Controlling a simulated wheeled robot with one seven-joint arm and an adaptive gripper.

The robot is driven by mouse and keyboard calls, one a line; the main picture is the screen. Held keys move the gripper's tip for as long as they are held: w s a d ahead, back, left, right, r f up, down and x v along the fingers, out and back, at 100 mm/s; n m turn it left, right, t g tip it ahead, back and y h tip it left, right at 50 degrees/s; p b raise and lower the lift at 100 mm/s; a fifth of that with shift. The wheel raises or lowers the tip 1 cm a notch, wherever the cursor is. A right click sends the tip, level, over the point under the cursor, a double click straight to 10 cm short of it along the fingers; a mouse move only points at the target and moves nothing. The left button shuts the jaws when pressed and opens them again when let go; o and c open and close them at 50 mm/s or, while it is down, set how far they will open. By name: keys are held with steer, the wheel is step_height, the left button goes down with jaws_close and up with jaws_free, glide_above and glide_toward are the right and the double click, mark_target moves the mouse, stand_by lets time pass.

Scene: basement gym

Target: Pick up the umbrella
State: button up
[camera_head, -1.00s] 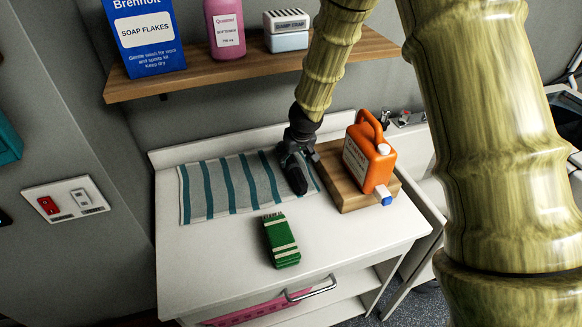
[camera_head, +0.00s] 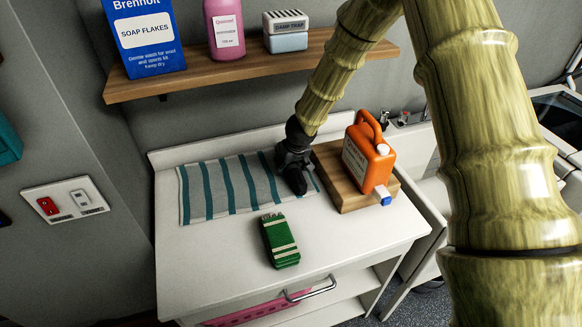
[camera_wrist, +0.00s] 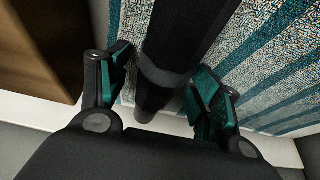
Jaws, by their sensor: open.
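The umbrella seems to be the black, rod-like folded thing (camera_wrist: 185,35) in the wrist view. It lies on or just above the striped towel, its near end reaching toward the back edge of the counter. My gripper (camera_wrist: 160,75) is open, one finger on each side of the umbrella, with gaps visible at both sides. In the head view my gripper (camera_head: 293,168) is low over the right part of the towel, close to the wooden block. There the black gripper and the umbrella merge, so I cannot tell them apart.
The striped towel (camera_head: 202,195) lies on the white counter (camera_head: 215,255). An orange jug (camera_head: 372,160) stands on the wooden block (camera_head: 345,195) just right of my gripper. A green striped item (camera_head: 280,240) lies in front. A wooden shelf (camera_head: 190,80) with containers hangs above.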

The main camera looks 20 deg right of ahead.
steer(key=shift+c, duration=0.2)
steer(key=c, duration=1.3)
steer(key=shift+o, duration=0.2)
steer(key=shift+r, duration=0.1)
